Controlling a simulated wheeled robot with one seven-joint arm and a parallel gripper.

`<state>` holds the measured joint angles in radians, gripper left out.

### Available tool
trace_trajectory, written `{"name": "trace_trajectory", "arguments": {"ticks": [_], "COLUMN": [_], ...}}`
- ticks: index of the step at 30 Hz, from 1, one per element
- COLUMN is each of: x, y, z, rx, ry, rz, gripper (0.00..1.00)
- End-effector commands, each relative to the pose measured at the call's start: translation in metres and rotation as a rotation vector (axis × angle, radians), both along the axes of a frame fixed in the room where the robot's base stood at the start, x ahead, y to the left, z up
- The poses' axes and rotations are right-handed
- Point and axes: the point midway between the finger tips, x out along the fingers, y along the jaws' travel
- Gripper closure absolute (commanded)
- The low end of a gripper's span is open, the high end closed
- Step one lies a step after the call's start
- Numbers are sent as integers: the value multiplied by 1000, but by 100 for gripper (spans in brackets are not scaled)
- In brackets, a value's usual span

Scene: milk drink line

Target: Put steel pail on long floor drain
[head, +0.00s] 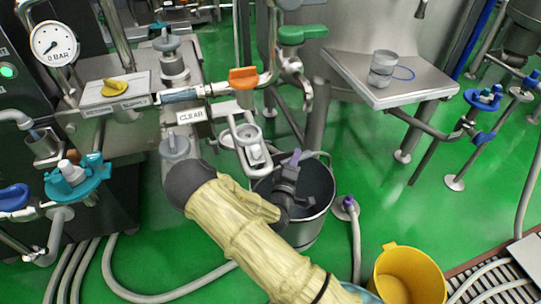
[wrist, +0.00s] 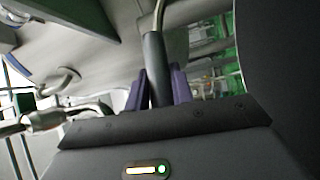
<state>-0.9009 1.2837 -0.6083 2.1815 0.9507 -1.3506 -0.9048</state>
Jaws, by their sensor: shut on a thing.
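The steel pail (head: 312,228) is a grey metal bucket with a dark inside, upright in the middle of the head view, partly hidden by my arm. My gripper (head: 293,160) is over the pail's mouth. In the wrist view its purple fingers (wrist: 157,92) are shut on the dark grip of the pail's wire handle (wrist: 155,60). I cannot tell whether the pail's base touches the floor. The long floor drain (head: 492,285) is a slatted grating at the lower right, partly covered by a hose and a pale plate.
A yellow bucket (head: 408,278) stands between the pail and the drain. A hose with a purple end (head: 350,208) lies just right of the pail. A steel side table (head: 375,97) with a clear container (head: 383,68) is at the upper right. Green floor (head: 400,205) is open right of the pail.

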Motion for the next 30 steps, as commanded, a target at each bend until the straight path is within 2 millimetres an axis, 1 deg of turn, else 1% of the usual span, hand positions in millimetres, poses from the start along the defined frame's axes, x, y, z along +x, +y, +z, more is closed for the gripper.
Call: {"name": "trace_trajectory", "arguments": {"ticks": [1, 3, 6, 9, 13, 30], "x": [-4, -9, -16, -20, -23, -22], "y": [-16, -31, -46, -54, -59, -59], "z": [14, 17, 18, 19, 19, 18], "rx": [-10, -9, -6, -5, -3, -3], "ry": [-8, -8, -9, -11, -13, -14], "rz": [5, 20, 35, 44, 47, 46], "gripper": [100, 100, 100, 100, 100, 100]}}
